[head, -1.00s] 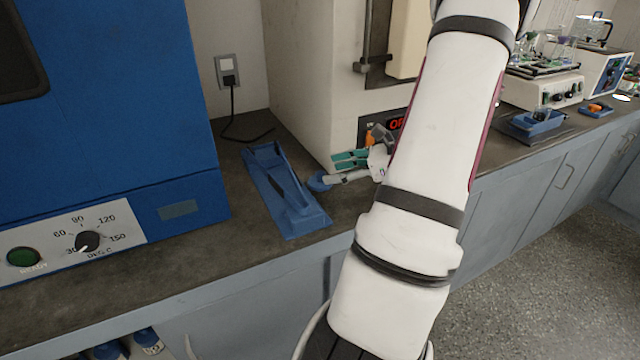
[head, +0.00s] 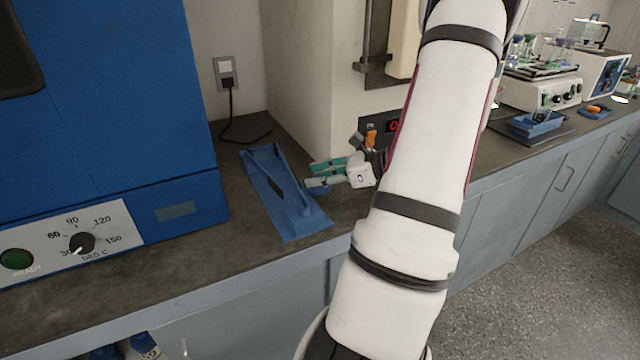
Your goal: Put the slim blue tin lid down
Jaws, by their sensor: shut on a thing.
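My gripper (head: 312,175) is low over the bench, between the long blue holder and the cream machine, with its fingers pointing left. The slim blue tin lid (head: 321,190) shows only as a small blue patch at and below the fingertips. The gripper is shut on it. The fingers hide most of the lid, and I cannot tell whether it touches the bench top.
A long blue holder (head: 268,182) lies on the dark bench (head: 185,250) just left of the gripper. A blue oven (head: 110,110) stands farther left, and a cream machine (head: 308,90) stands behind. Bare bench shows in front of the oven.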

